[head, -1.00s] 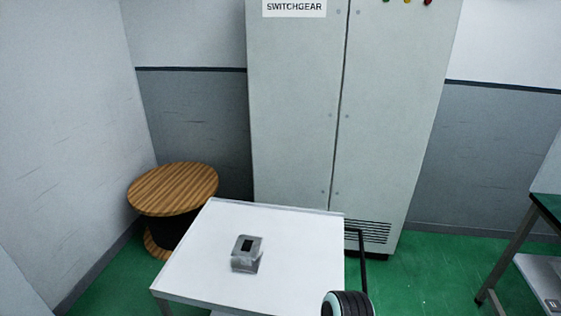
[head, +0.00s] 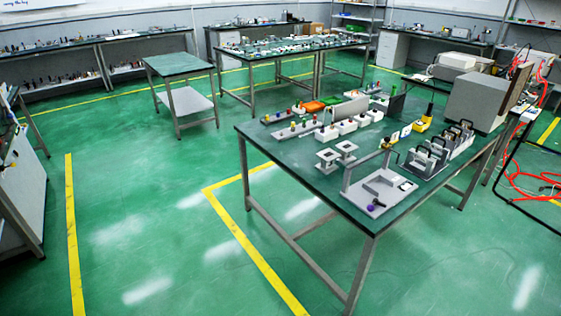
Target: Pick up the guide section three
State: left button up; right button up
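I cannot tell which part is guide section three; no label is readable at this distance. On the near workbench (head: 290,158) stand two small grey flanged pieces, one nearer (head: 327,158) and one behind it (head: 346,148); they look like short guide sections. A row of grey blocks with dark handles (head: 440,150) stands to their right. A light grey plate fixture (head: 380,191) with an upright post lies at the bench's front corner. Neither of my grippers is in view.
A grey box-shaped unit (head: 476,103) stands at the bench's right end, with red hoses (head: 520,180) on the floor beyond. A small green-topped table (head: 180,64) and a crowded bench (head: 290,45) stand behind. The green floor (head: 150,210) at left is clear.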

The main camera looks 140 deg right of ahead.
aim_at(327, 166)
jog(key=z, duration=5.1)
